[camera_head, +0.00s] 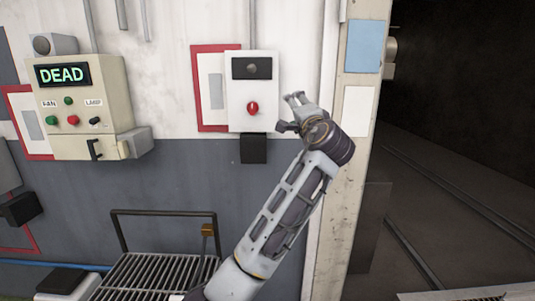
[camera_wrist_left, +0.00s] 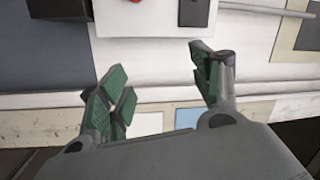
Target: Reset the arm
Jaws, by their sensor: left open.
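My left arm (camera_head: 285,205) reaches up from the bottom middle of the head view, bent at the wrist. Its left gripper (camera_head: 289,112) is beside the right edge of a white wall box (camera_head: 240,92) with a red knob (camera_head: 253,108) and a dark top panel. In the left wrist view the gripper (camera_wrist_left: 160,75) has its green-padded fingers spread, with nothing between them. The white box (camera_wrist_left: 150,22) is at the top of that view, beyond the fingertips. I cannot tell whether a finger touches the box. My right gripper is not in view.
A beige control box (camera_head: 85,135) with a display reading DEAD and coloured buttons is on the wall at left. A slatted metal platform with a rail (camera_head: 165,212) is below. A door post (camera_head: 352,150) stands just right of the gripper, with a dark opening (camera_head: 460,110) beyond.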

